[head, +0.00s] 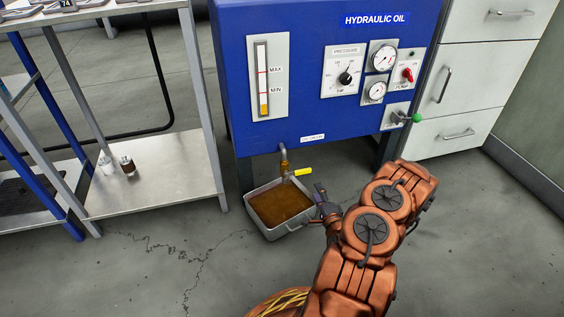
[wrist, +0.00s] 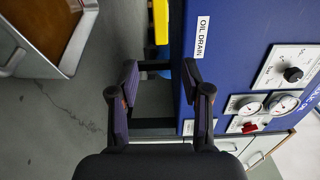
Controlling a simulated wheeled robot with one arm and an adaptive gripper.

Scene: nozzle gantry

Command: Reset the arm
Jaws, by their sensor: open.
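My copper-coloured arm reaches forward from the bottom of the head view. My gripper (head: 322,200) is low in front of the blue hydraulic oil unit (head: 230,100), beside the right edge of the metal drain tray (head: 258,222). In the wrist view my gripper (wrist: 160,75) is open, with nothing between its fingers. The tray holds brown oil and stands on the floor under the drain tap (head: 285,168). The tap's yellow handle (head: 303,171) points right. In the wrist view the tray (wrist: 72,45) is at upper left and the yellow handle (wrist: 161,20) is at the top.
A metal shelf table (head: 160,190) with two small bottles (head: 117,164) stands at left. White drawers (head: 470,80) stand at right. The floor right of my arm is clear.

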